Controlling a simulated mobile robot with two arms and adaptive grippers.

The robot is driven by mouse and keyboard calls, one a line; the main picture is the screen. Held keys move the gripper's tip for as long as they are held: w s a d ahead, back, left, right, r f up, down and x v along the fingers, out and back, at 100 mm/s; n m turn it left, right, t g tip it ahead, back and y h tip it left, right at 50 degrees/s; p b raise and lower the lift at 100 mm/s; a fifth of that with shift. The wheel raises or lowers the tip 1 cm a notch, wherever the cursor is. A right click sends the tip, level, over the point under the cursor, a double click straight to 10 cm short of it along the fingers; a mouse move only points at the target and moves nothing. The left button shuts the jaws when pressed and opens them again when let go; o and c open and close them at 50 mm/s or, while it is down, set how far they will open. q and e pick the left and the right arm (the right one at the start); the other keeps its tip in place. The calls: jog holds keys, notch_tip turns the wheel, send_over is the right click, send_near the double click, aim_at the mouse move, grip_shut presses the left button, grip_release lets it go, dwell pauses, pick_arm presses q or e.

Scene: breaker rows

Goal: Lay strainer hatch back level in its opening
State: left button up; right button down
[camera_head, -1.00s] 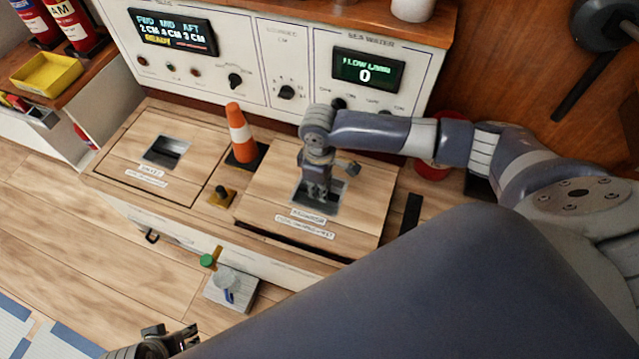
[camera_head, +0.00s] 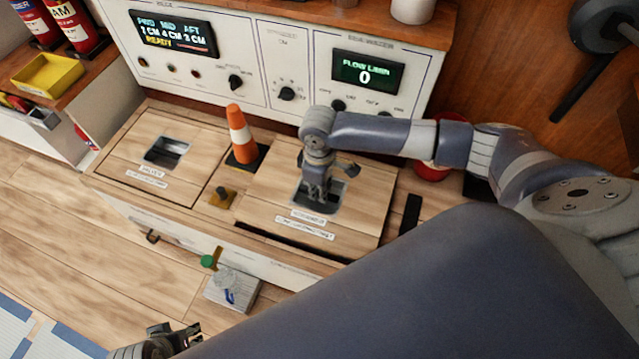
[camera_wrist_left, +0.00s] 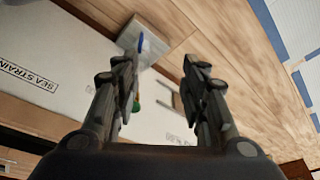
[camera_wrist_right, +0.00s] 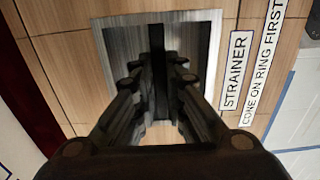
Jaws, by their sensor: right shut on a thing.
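The strainer hatch (camera_head: 355,195) is a wood-grain panel with a recessed metal pull and labels, right of the orange cone in the head view. My right gripper (camera_head: 318,195) reaches down into the recess and is shut on the hatch's pull bar. The right wrist view shows the fingers (camera_wrist_right: 160,70) closed around the dark bar, beside the STRAINER label (camera_wrist_right: 234,70). A dark gap (camera_head: 290,243) runs along the hatch's front edge, so whether it lies fully level is unclear. My left gripper (camera_head: 175,342) is low at the front, and its fingers (camera_wrist_left: 160,70) are apart and empty.
An orange and white cone (camera_head: 241,137) stands between the hatches. The other hatch (camera_head: 115,145) lies flat at left. A small brass-coloured fitting (camera_head: 222,197) sits between them. A red bucket (camera_head: 432,170) is behind my right arm. A grey block (camera_head: 228,290) is on the floor.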

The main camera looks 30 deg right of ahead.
pick_arm(q)
jog(key=shift+s+f, duration=0.15)
jog(key=shift+f, duration=0.2)
pick_arm(e)
jog(key=shift+w+r, duration=0.1)
pick_arm(q)
jog(key=shift+s+f, duration=0.1)
jog(key=shift+f, duration=0.25)
jog(key=shift+f, duration=0.2)
jog(key=shift+f+p, duration=0.15)
jog(key=shift+p, duration=0.15)
jog(key=shift+f, duration=0.15)
jog(key=shift+f, duration=0.25)
